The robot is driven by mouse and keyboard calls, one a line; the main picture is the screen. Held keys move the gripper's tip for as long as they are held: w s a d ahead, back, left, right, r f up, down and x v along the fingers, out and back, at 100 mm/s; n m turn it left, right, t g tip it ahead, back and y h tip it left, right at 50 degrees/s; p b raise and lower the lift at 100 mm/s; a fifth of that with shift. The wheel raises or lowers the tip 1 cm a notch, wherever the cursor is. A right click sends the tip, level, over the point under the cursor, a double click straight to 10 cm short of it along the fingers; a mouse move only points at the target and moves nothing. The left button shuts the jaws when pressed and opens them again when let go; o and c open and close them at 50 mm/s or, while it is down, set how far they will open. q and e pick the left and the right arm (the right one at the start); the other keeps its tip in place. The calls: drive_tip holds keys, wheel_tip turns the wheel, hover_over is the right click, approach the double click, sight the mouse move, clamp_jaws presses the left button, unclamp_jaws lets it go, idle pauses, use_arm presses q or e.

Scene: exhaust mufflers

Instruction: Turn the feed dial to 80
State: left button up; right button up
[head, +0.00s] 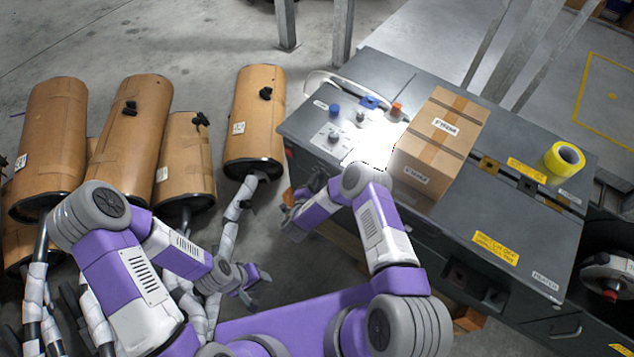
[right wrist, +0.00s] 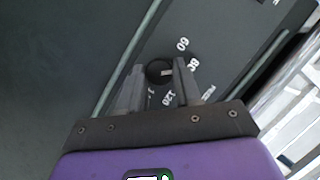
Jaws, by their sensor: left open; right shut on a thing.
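The feed dial (right wrist: 159,71) is a round black knob on a dark panel in the right wrist view. White numbers 60 (right wrist: 183,44), 80 (right wrist: 194,65) and 120 (right wrist: 168,98) stand around it; other marks are hidden behind a finger. A small pale mark on the knob lies toward its right side, roughly on the side of the 80; its exact reading cannot be told. My right gripper (right wrist: 160,66) is shut on the dial, one finger on each side. My left gripper (head: 254,282) is open and empty, low in the head view, away from the machine.
The grey machine (head: 520,220) carries a cardboard box (head: 437,143), yellow tape (head: 565,159) and small knobs (head: 334,134) on top. Several brown wrapped mufflers (head: 256,115) stand at the left. Grey floor (head: 190,40) is open behind them.

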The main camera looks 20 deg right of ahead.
drive_tip(key=shift+a, duration=0.1)
idle(0.4)
drive_tip(key=o, duration=1)
drive_tip(key=shift+o, duration=0.2)
drive_tip(key=p+v, duration=0.2)
drive_tip(key=v, duration=0.5)
drive_tip(key=shift+s+a, duration=0.15)
drive_tip(key=shift+s, duration=0.15)
